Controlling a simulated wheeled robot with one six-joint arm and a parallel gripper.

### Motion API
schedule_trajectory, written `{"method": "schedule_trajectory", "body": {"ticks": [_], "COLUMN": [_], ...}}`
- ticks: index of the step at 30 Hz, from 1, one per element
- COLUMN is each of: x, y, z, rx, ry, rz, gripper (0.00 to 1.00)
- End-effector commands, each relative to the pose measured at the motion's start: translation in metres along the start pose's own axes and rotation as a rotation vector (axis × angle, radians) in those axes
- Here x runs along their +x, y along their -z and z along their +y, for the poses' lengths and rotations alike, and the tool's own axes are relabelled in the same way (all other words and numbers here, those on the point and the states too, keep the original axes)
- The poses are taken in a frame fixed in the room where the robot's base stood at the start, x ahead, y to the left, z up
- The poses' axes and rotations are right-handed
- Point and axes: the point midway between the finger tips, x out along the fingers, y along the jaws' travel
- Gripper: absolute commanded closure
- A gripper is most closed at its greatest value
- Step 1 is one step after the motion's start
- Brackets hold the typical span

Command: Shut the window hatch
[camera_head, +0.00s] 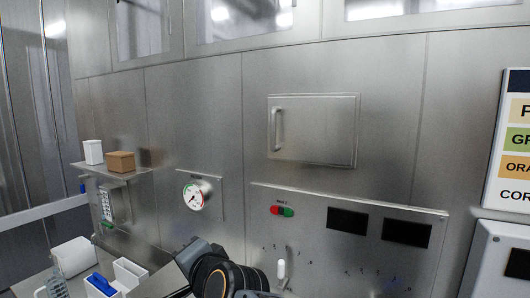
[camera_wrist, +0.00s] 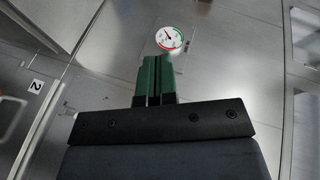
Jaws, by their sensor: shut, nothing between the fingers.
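The window hatch (camera_head: 318,130) is a square steel door in the wall, right of centre in the head view. Its vertical bar handle (camera_head: 278,130) is on the left side. The door looks flat in its frame; I cannot tell whether a small gap is left. My gripper (camera_wrist: 157,62) has green fingers, shut together and empty, in the wrist view. The fingers point towards the wall near a round gauge (camera_wrist: 169,39). In the head view my dark arm shows at the bottom, below and left of the hatch, and the fingertips are not seen. The hatch is not clearly seen in the wrist view.
Below the hatch, a control panel (camera_head: 318,205) juts out with red and green buttons (camera_head: 282,210), two dark displays and a white-tipped lever (camera_head: 282,269). The gauge (camera_head: 195,195) is to the left. A shelf (camera_head: 107,172) holds a white box and a brown box. The wall around the hatch is clear.

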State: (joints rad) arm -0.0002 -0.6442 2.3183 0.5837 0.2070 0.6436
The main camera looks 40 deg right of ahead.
Motion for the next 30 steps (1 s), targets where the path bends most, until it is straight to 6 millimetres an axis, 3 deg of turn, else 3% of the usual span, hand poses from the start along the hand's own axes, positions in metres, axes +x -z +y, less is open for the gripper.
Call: {"method": "schedule_trajectory", "body": {"ticks": [1, 3, 6, 12, 15, 20, 30], "x": [-0.004, -0.015, -0.038, -0.082, -0.096, -0.101, -0.071], "y": [0.021, 0.052, 0.095, 0.151, 0.164, 0.179, 0.231], "z": [-0.029, -0.062, -0.090, -0.097, -0.092, -0.089, -0.093], "rx": [0.200, 0.502, 0.899, 1.468, 1.627, 1.736, 1.746], "ry": [0.116, 0.284, 0.506, 0.845, 0.948, 1.024, 1.030], "rz": [0.087, 0.199, 0.326, 0.496, 0.547, 0.588, 0.595], "gripper": [1.00, 1.00, 1.00, 1.00, 1.00, 1.00, 1.00]}}
